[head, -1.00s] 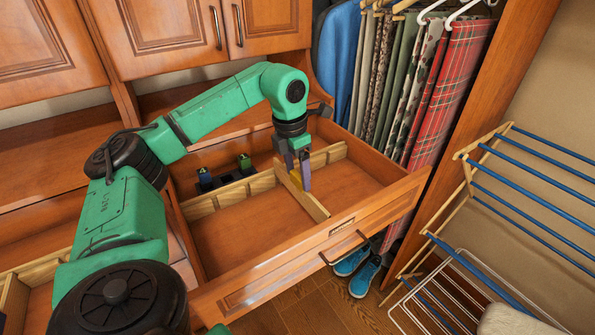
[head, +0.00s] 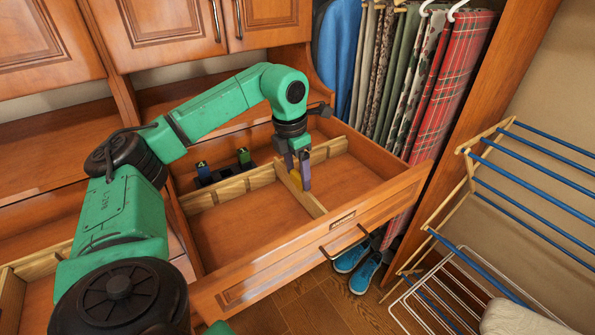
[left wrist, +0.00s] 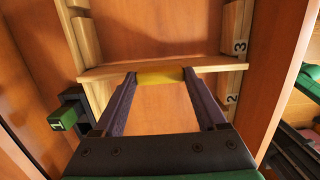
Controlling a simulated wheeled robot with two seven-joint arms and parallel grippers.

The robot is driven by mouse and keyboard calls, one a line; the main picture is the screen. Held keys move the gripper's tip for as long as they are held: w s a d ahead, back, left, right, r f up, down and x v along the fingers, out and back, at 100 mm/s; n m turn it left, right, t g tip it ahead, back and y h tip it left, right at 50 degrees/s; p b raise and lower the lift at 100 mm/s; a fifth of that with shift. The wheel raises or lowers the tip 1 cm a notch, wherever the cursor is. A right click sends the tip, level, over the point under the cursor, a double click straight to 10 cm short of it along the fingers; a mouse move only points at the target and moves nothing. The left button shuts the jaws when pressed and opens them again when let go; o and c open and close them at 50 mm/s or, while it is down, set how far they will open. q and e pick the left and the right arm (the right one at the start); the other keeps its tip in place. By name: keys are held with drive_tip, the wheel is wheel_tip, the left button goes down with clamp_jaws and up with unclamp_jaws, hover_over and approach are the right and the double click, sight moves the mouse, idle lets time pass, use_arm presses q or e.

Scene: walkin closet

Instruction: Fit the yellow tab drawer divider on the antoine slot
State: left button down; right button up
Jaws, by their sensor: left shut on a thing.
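The wooden drawer divider (head: 314,202) with its yellow tab (left wrist: 160,77) is in my left gripper (head: 298,172). The gripper's two dark fingers are shut on the tab from both sides, as the left wrist view (left wrist: 159,78) shows. The divider lies across the open drawer (head: 250,225), from the slotted middle rail to the drawer front side. In the left wrist view its right end meets the gap between blocks marked 3 (left wrist: 238,46) and 2 (left wrist: 232,98). I cannot tell whether it is fully seated. No name "antoine" is readable. My right gripper is not in view.
A dark holder with green-and-blue items (head: 222,172) sits behind the middle rail (head: 230,188). Hanging clothes (head: 415,90) are right of the drawer, and a drying rack (head: 500,190) stands farther right. Blue shoes (head: 358,268) are below. The drawer's front compartments are empty.

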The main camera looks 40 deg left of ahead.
use_arm(q)
drive_tip(key=shift+f+b, duration=0.6)
drive_tip(key=shift+f, duration=0.35)
unclamp_jaws()
wheel_tip(320, 180, up, 15)
drive_tip(key=s+p, duration=0.2)
drive_tip(key=p, duration=0.1)
drive_tip(key=shift+a+f, duration=0.2)
drive_tip(key=shift+a, duration=0.05)
drive_tip(key=shift+w+f, duration=0.1)
drive_tip(key=shift+w, duration=0.1)
